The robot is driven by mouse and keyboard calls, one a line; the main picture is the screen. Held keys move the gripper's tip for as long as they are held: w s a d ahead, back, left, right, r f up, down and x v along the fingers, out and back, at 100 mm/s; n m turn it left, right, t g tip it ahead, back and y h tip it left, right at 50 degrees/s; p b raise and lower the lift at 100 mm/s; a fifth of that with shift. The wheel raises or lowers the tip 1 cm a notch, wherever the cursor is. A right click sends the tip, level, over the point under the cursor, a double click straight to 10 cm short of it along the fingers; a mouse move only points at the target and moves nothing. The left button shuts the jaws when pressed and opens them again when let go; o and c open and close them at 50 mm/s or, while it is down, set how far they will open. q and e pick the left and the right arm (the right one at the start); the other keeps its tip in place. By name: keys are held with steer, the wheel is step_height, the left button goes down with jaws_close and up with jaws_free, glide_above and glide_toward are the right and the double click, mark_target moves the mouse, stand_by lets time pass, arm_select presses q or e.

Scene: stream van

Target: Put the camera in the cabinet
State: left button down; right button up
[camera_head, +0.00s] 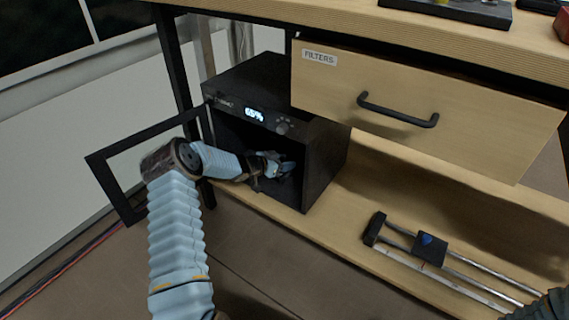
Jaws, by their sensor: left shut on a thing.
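The cabinet (327,165) is a black box with a lit display on its upper front, standing on the wooden lower shelf. Its framed door (97,170) is swung open to the left. My left gripper (279,166) reaches through the open front into the dark interior. It is shut on a dark thing, which I take to be the camera; its outline is mostly lost against the black interior and behind the fingers. I cannot tell whether it touches the cabinet floor. My right gripper is not in view; only a bit of my right arm shows at the bottom right corner.
A wooden drawer (450,110) labelled FILTERS, with a black handle, hangs right of the cabinet under the tabletop (350,22). A slider rail (432,250) lies on the lower shelf (362,236). Cables (65,266) run along the floor at the left.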

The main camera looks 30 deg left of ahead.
arm_select(q)
steer(key=shift+c, duration=2.4)
jaws_free()
steer(key=shift+s+a+r, duration=0.1)
steer(key=shift+s+r, duration=0.05)
steer(key=shift+r, duration=0.05)
steer(key=p+v, duration=0.2)
steer(key=v, duration=0.9)
steer(key=shift+s, duration=0.25)
steer(key=shift+a+r, duration=0.15)
